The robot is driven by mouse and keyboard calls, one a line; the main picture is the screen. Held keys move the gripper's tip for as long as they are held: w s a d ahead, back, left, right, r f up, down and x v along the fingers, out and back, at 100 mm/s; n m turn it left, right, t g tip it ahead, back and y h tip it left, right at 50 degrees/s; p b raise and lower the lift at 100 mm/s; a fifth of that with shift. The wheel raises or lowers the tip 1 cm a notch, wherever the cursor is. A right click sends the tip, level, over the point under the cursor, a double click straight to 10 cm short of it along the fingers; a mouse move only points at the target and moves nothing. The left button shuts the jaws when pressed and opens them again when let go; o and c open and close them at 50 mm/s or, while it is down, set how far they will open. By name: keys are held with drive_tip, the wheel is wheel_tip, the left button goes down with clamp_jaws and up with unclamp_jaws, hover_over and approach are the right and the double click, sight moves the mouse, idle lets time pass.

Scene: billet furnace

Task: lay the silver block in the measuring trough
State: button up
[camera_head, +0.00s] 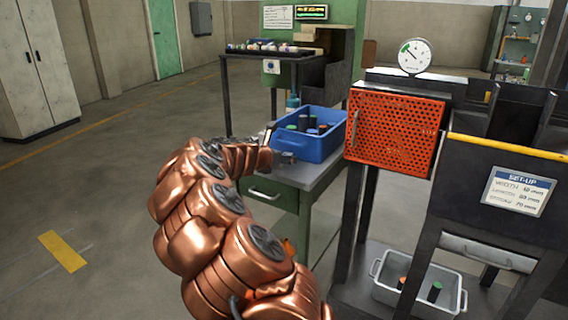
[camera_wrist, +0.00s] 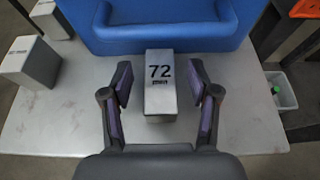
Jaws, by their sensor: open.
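A silver block (camera_wrist: 161,101) marked "72 mm" lies on a grey tabletop (camera_wrist: 248,125), just in front of a blue bin. My gripper (camera_wrist: 160,80) is open over it in the wrist view, with one finger on each side. A narrow gap shows between the block and each finger. In the head view my gripper (camera_head: 272,150) is small at the near left corner of the blue bin, and the block cannot be made out clearly. I cannot pick out the measuring trough in either view.
The blue bin (camera_head: 290,143) holds several dark cylinders. Two other grey labelled blocks (camera_wrist: 28,62) (camera_wrist: 50,20) stand to the left. An orange perforated guard (camera_head: 394,133) and dark machine stand right of the table. A grey bin (camera_head: 447,299) sits low.

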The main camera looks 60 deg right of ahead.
drive_tip(key=shift+d, duration=0.25)
clamp_jaws()
idle(0.4)
